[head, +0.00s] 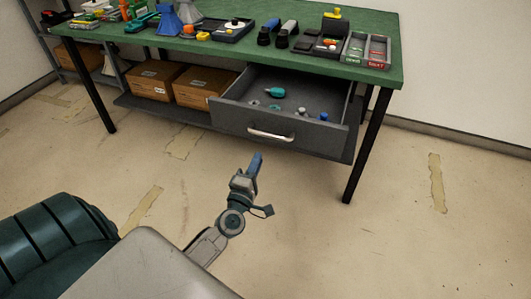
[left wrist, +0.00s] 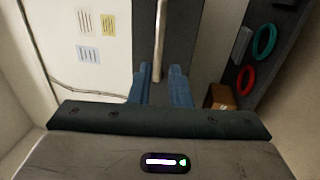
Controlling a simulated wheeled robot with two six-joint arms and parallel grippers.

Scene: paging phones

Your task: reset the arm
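My left arm (head: 207,245) reaches up from the bottom of the head view. Its gripper (head: 255,165) with a blue fingertip is in front of and below the open grey drawer (head: 290,130), apart from its pale handle (head: 270,135). In the left wrist view the two blue fingers of my left gripper (left wrist: 160,88) stand apart with nothing held between them. A long pale bar (left wrist: 159,40) shows beyond the gap; I cannot tell what it is. My right gripper is not in view.
The green-topped workbench (head: 375,45) carries several tools and trays. Small parts and a teal item (head: 274,92) lie in the drawer. Two cardboard boxes (head: 152,82) sit on the lower shelf. A black table leg (head: 368,145) stands right of the drawer. The floor in front is clear.

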